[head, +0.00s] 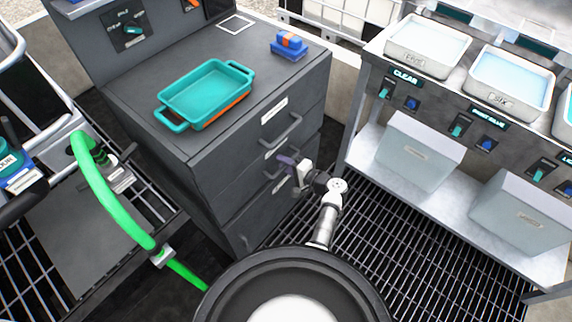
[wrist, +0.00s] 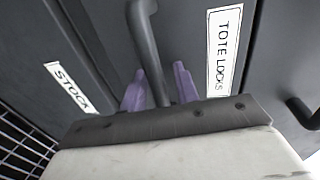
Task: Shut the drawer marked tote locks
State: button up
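The drawer marked tote locks (wrist: 192,30) is a dark grey front in the wrist view, with a white TOTE LOCKS label (wrist: 224,52). Its grey bar handle (wrist: 146,42) passes between the purple fingers of my gripper (wrist: 160,92). The fingers sit close on either side of the handle; whether they press on it is not clear. In the head view my gripper (head: 287,163) is at the middle drawer of the dark grey cabinet (head: 215,165) and hides part of that front. The drawer looks nearly flush; a small gap cannot be ruled out.
A drawer labelled STOCK (wrist: 72,87) is below, and the top drawer's handle (head: 283,132) is above. A teal tray (head: 207,92) and a blue block (head: 289,47) are on the cabinet top. A bench with bins (head: 418,150) stands right, across a grated floor. A green hose (head: 105,200) is left.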

jog(key=shift+d, duration=0.1)
jog(key=b+v, duration=0.2)
jog(key=v, duration=1.1)
jog(key=shift+s+d, duration=0.25)
jog(key=shift+s, duration=0.05)
jog(key=shift+r, duration=0.1)
